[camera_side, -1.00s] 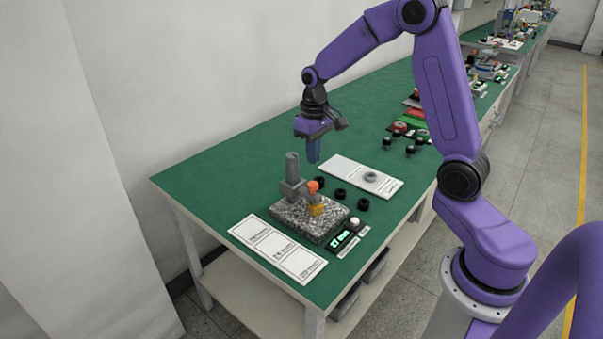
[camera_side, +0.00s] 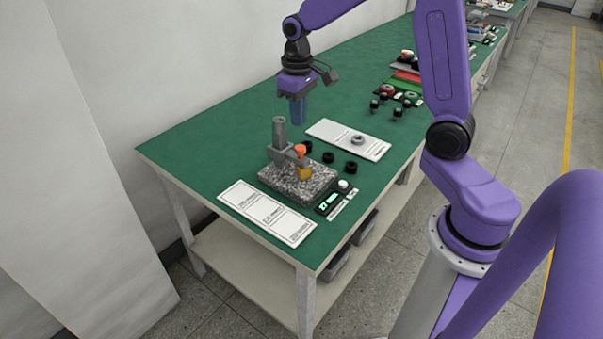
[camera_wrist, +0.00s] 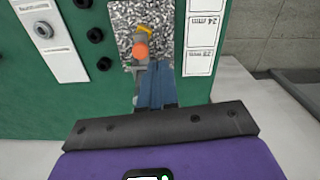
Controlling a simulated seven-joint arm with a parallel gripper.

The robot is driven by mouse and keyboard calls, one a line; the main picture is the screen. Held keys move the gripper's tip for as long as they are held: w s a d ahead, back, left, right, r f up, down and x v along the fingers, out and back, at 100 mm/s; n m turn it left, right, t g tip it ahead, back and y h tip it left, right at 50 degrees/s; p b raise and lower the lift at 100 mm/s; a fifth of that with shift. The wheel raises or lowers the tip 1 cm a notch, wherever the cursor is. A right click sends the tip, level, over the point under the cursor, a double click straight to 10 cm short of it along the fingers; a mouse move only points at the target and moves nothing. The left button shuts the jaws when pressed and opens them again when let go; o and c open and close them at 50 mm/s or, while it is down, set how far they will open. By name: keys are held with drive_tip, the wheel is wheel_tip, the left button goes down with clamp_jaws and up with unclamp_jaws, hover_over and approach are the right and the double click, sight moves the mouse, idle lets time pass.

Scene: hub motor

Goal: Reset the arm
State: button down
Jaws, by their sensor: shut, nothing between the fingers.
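My gripper (camera_side: 298,110) hangs pointing down above the green table, behind the measuring stand in the side view. Its blue fingers are together with nothing between them; they also show in the wrist view (camera_wrist: 157,88). The measuring stand has a speckled granite base (camera_side: 305,187), a grey post (camera_side: 279,134) and an orange knob (camera_side: 300,150) over a yellow part. The fingertips look apart from the stand. In the wrist view the fingers overlap part of the post, and the granite base (camera_wrist: 128,18) lies beyond them.
A white card with printed size fields (camera_side: 266,212) lies in front of the stand. A display box (camera_side: 328,204) sits to its right. Several black rings (camera_side: 328,158) lie nearby. A white plate (camera_side: 330,132) bears a grey ring (camera_side: 357,138). Small posts and coloured trays stand farther back.

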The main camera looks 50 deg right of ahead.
drive_tip(key=s+a+r+n, duration=0.2)
drive_tip(key=s+a+n, duration=0.3)
drive_tip(key=s+a, duration=0.55)
drive_tip(key=s+d+n, duration=0.1)
drive_tip(key=s+n, duration=0.5)
drive_tip(key=s, duration=1.1)
drive_tip(key=shift+f, duration=0.35)
drive_tip(key=shift+d, duration=0.1)
